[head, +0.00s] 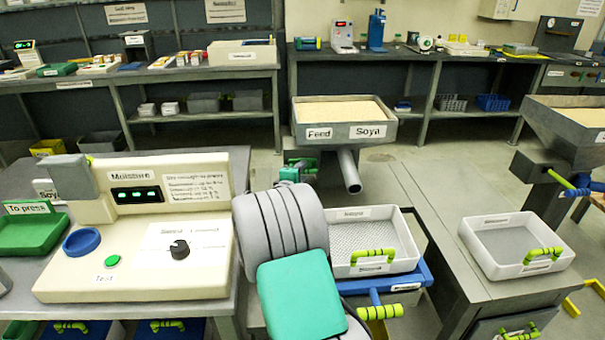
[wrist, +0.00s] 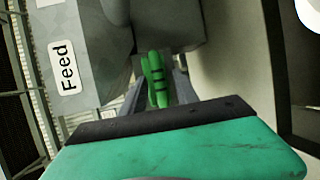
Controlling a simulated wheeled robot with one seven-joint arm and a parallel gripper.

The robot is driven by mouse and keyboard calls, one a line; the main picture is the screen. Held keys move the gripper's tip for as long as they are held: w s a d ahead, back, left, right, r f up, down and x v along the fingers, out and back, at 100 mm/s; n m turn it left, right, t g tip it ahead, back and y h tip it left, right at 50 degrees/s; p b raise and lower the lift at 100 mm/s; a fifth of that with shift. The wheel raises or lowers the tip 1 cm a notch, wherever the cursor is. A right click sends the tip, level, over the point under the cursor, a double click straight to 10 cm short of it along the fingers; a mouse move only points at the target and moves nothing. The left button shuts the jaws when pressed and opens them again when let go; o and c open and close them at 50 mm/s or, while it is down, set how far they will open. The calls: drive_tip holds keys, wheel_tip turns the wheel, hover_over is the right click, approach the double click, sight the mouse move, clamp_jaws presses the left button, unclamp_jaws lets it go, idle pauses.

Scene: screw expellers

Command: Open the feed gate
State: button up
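The feed hopper (head: 330,131) stands at the back centre in the head view, full of pale material and labelled Feed and Soya. A grey spout (head: 349,172) slopes down from it. In the wrist view a green handle with dark bands (wrist: 158,82) shows beneath the hopper body (wrist: 85,45), probably the gate's handle. My gripper (head: 290,174) is below the hopper's left side, left of the spout, mostly hidden behind my arm. In the wrist view its teal body covers the bottom, and the handle is straight ahead.
A cream Moisture device (head: 135,262) stands on the left bench. A white tray (head: 400,243) sits below the spout, right of my arm. Another white tray (head: 480,240) is on the right bench. Another hopper (head: 560,130) stands at the far right.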

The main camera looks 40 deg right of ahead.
drive_tip(key=shift+w+d+f, duration=0.1)
drive_tip(key=shift+w+d, duration=0.1)
drive_tip(key=shift+d, duration=0.25)
clamp_jaws()
drive_tip(key=shift+s, duration=0.15)
idle(1.0)
